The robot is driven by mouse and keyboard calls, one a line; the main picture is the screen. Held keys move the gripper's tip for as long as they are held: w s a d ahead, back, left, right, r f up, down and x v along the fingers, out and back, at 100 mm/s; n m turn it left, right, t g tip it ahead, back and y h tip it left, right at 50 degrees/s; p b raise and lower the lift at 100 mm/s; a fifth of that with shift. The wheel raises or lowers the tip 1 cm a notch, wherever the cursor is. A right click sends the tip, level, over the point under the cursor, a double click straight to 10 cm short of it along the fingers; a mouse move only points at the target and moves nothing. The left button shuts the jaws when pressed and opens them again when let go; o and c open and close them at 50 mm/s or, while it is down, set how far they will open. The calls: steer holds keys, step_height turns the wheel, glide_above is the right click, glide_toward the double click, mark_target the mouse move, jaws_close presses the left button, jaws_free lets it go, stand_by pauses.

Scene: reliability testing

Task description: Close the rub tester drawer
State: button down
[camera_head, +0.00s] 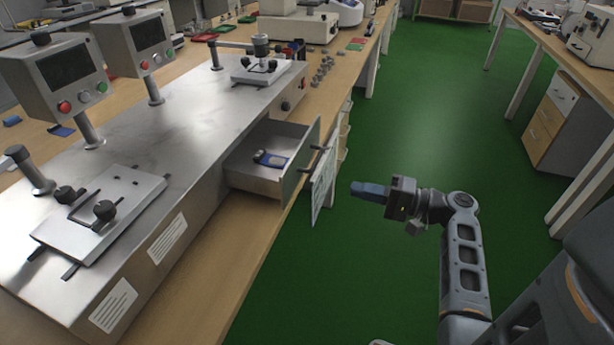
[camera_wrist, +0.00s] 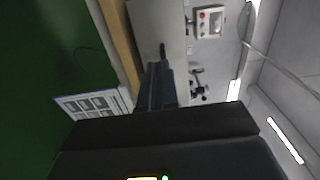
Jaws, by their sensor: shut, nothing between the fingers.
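The rub tester (camera_head: 190,100) is a long metal machine on the wooden bench at the left. Its drawer (camera_head: 252,166) stands pulled out past the bench edge, with a small blue and grey item (camera_head: 270,158) inside. The drawer's front panel (camera_head: 303,160) faces right and has dark handle posts on it. My gripper (camera_head: 354,188) is shut and empty, to the right of the drawer front and apart from it in the head view. In the wrist view the shut blue-grey fingers (camera_wrist: 160,85) point toward the machine, with a dark post (camera_wrist: 162,50) just beyond their tips.
A sheet with printed pictures (camera_head: 323,182) hangs at the bench edge below the drawer front; it also shows in the wrist view (camera_wrist: 95,103). Small metal parts (camera_head: 321,70) lie on the bench behind the drawer. The green floor (camera_head: 430,110) around my arm is clear.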

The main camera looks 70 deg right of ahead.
mark_target(294, 177)
steer(key=w, duration=0.4)
steer(key=w+p, duration=0.1)
steer(key=w, duration=0.4)
steer(key=w+a+p, duration=0.1)
steer(key=w, duration=0.3)
steer(key=shift+w+a+f, duration=0.1)
steer(key=shift+w+f, duration=0.05)
steer(key=shift+w, duration=0.05)
steer(key=shift+w, duration=0.1)
